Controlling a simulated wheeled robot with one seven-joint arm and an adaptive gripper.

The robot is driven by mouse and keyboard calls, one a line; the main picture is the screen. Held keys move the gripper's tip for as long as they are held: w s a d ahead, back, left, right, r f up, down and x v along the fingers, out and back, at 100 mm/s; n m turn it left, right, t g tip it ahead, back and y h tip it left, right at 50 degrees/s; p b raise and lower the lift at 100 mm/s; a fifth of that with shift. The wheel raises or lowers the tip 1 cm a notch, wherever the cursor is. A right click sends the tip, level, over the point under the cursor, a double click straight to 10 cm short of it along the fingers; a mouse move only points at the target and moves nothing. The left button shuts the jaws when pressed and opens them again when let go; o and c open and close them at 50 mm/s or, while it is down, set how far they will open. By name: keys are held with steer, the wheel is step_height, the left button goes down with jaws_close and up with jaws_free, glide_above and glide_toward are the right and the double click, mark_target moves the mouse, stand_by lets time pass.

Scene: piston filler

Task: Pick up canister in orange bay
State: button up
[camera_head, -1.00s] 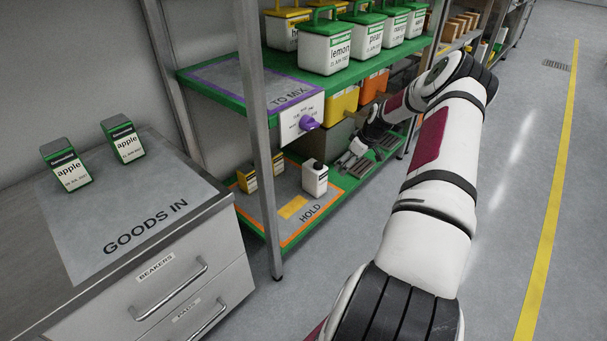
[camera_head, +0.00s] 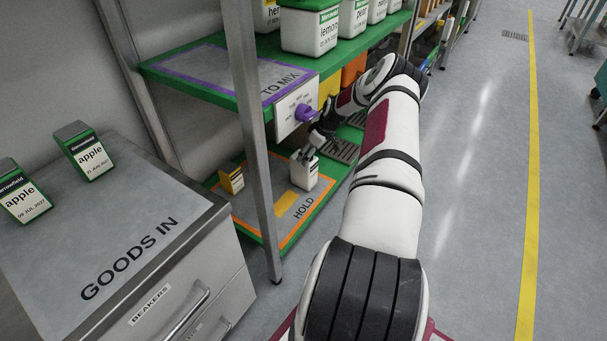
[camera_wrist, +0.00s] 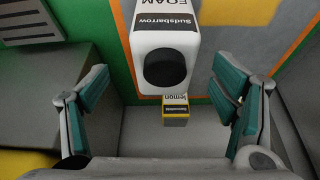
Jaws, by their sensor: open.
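The white canister (camera_head: 304,170) stands upright in the orange-outlined bay marked HOLD (camera_head: 290,212) on the lower green shelf. In the wrist view the canister (camera_wrist: 165,45) shows its dark round cap and a label reading "Sudsbarrow" and "FOAM".

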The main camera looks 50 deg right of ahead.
mark_target(304, 169)
steer(key=b+x, duration=0.3)
steer(key=x, duration=0.3)
steer(key=shift+w+a+f, duration=0.2)
steer(key=shift+w+a, duration=0.05)
steer(key=shift+w, duration=0.05)
jaws_close()
steer(key=shift+r, duration=0.15)
